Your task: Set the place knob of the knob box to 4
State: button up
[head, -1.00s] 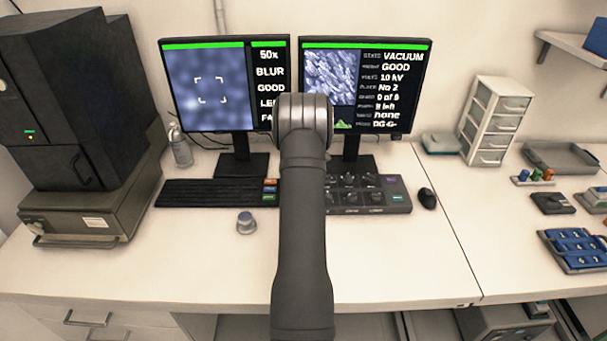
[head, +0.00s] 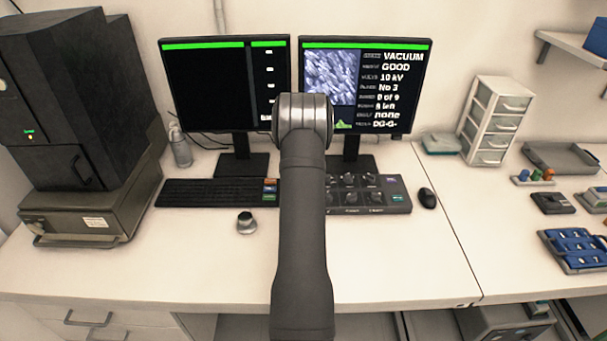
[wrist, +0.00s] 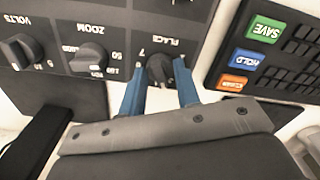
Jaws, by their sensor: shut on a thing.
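The knob box (head: 385,207) sits below the right monitor in the head view; my arm hides its left part. In the wrist view, upside down, its dark panel (wrist: 130,22) shows the black place knob (wrist: 159,72), with a 7 readable beside it. My gripper (wrist: 161,66) has its two blue fingers on either side of this knob and is shut on it. The fingers hide part of the dial marks. The right monitor (head: 366,85) reads place No 3. My gripper is hidden behind the arm in the head view.
The zoom knob (wrist: 90,58) and volts knob (wrist: 22,50) are on the same panel. The keyboard (wrist: 285,55) with save, hold and orange keys lies close beside the box. A mouse (head: 427,198) is right of the box, and a small round knob (head: 246,222) stands on the desk.

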jog(key=m, duration=0.4)
jog(key=shift+m, duration=0.3)
dwell(0.3)
jog(key=o, duration=1)
jog(key=shift+c, duration=0.2)
jog(key=shift+r, duration=0.1)
notch_tip(320, 180, up, 17)
jog(key=shift+r, duration=0.15)
notch_tip(320, 180, down, 18)
jog(key=shift+r, duration=0.2)
